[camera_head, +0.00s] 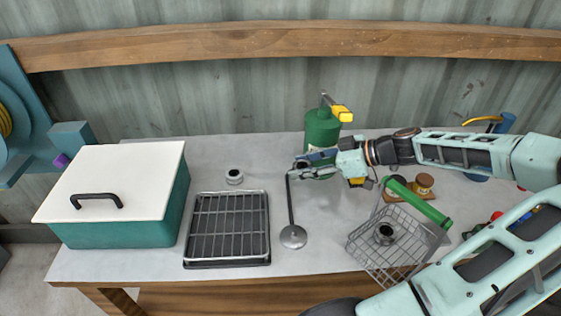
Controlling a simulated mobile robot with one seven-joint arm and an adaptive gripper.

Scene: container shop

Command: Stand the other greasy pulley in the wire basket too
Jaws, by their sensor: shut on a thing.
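One greasy pulley (234,177), a small grey-and-dark ring shape, sits on the table left of my gripper. Another pulley (384,234) is inside the wire basket (362,253) at the right. My gripper (294,172) is shut on the top end of a dark, long-handled ladle-like tool (291,205) with a round metal end. I cannot tell whether the round end touches the table.
A wire rack on a dark tray (268,228) lies left of the tool. A teal box with a white lid (135,165) stands at the left. A green sprayer can (322,130) stands behind my gripper. A green tube (418,203) lies across the basket's back; jars (424,182) stand behind it.

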